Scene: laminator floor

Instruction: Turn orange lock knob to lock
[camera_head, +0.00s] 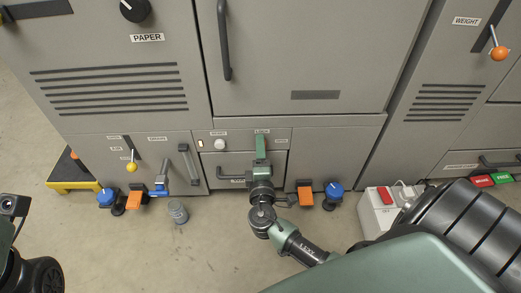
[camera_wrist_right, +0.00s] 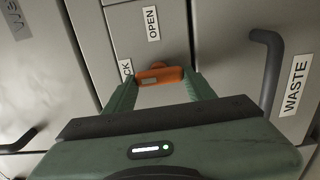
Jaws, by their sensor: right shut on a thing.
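The orange lock knob (camera_wrist_right: 160,76) shows in the right wrist view as a short bar with a grey patch near its left end. It lies between the two green fingers of my right gripper (camera_wrist_right: 162,84), which is shut on it. A label reading OPEN (camera_wrist_right: 152,22) is above the knob, and a partly covered label ending in CK (camera_wrist_right: 126,69) is at its left. In the head view my right gripper (camera_head: 261,146) reaches the panel above the small drawer and hides the knob. My left gripper is not in view; only dark parts of my left side show at the left edge.
A WASTE drawer handle (camera_wrist_right: 266,68) is close to the right of the gripper. Orange pedals (camera_head: 305,196) and blue knobs (camera_head: 334,190) stand low along the machine. A grey cup (camera_head: 178,212) stands on the floor, with a white switch box (camera_head: 378,212) at right.

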